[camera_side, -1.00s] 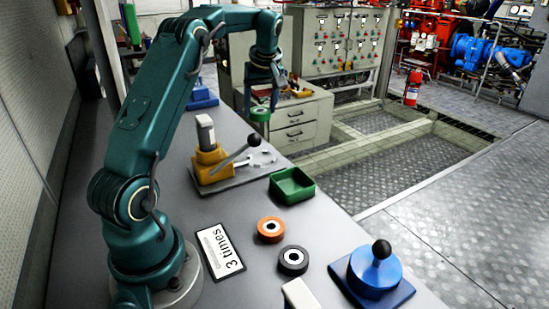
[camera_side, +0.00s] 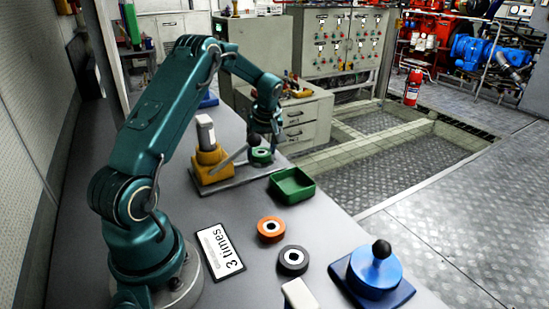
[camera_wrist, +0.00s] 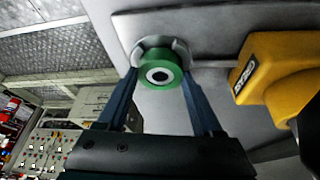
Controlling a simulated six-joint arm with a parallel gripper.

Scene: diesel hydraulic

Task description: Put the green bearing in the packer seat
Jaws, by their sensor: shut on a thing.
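The green bearing (camera_side: 261,156) is a thick ring with a dark hole in a pale centre. My gripper (camera_wrist: 160,84) is shut on it, one blue finger on each side in the wrist view. The packer (camera_side: 212,165) is a yellow body with a lever on a grey base plate. Its metal seat (camera_wrist: 153,45) shows behind the bearing in the wrist view as a pale curved rim. The bearing is at the seat, over the right end of the base plate. I cannot tell whether it rests fully in the seat.
A green open tray (camera_side: 292,186) stands just in front of the packer. An orange bearing (camera_side: 271,229), a black bearing (camera_side: 293,260) and a "3 times" card (camera_side: 221,251) lie nearer. A blue device with a black knob (camera_side: 374,271) stands at the front right, by the table edge.

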